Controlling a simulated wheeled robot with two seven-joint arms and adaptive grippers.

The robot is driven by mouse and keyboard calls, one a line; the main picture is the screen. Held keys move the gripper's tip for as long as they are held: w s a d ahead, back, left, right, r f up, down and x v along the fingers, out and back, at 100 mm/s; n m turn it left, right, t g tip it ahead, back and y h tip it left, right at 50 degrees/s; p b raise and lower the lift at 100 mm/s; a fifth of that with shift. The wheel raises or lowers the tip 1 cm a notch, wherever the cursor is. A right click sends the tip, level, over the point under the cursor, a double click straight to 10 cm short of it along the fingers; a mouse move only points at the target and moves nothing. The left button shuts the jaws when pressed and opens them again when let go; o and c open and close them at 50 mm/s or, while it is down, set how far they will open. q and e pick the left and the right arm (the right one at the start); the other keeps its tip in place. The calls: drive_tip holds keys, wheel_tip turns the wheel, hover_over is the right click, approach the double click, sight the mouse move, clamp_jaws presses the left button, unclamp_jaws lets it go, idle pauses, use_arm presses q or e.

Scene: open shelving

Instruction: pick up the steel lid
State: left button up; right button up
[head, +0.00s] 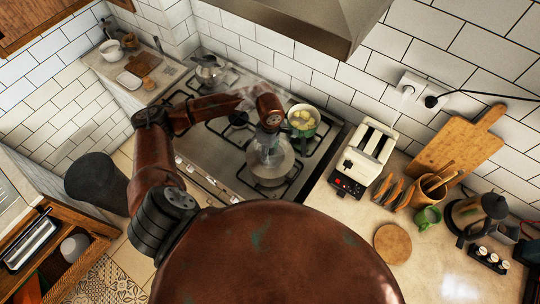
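The steel lid (271,165) is a round, shiny, partly see-through-looking cover at the front right of the stove, over a burner. Whether it sits on a pan or straight on the grate is unclear. My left arm, rusty brown, reaches across the stove from the left. My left gripper (267,138) points down right above the middle of the lid, at or very near its knob. The fingers are small and blurred here, so I cannot tell whether they touch or hold it. My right gripper is not in view.
A green pot (303,121) with yellow food stands just behind and right of the lid, with steam near it. A steel pot (208,70) is at the stove's back left. A range hood (310,22) hangs above. A toaster (362,158) stands right of the stove.

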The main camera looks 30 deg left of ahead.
use_arm(q)
drive_tip(key=shift+s+f, duration=0.25)
drive_tip(key=shift+f, duration=0.1)
clamp_jaws()
drive_tip(key=shift+w+r, duration=0.1)
drive_tip(key=shift+r, duration=0.05)
